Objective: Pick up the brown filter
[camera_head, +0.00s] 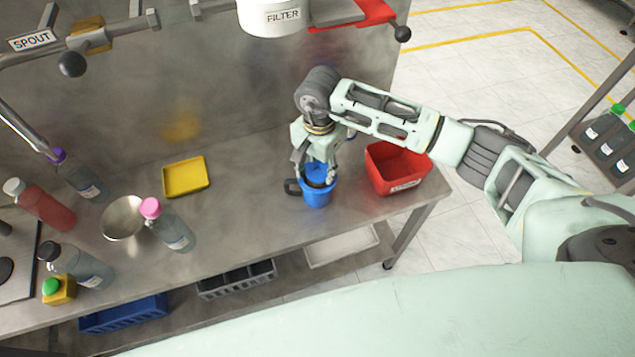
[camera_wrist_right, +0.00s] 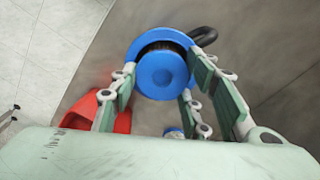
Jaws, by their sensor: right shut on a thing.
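My right gripper (camera_head: 318,178) points down into the top of a blue mug (camera_head: 317,198) with a dark handle, near the right end of the steel table. In the right wrist view, the right gripper (camera_wrist_right: 162,92) has its fingers on both sides of a round blue top (camera_wrist_right: 162,70). A dark brown, rough band (camera_wrist_right: 163,46), which looks like the brown filter, shows between this top and the blue rim of the mug. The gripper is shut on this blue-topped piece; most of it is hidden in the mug. My left gripper is not in view.
A red bin (camera_head: 397,168) stands close right of the mug. A yellow tray (camera_head: 186,177), a steel bowl (camera_head: 123,218) and several bottles stand left. A white container labelled FILTER (camera_head: 275,17) hangs above. The table between the yellow tray and mug is clear.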

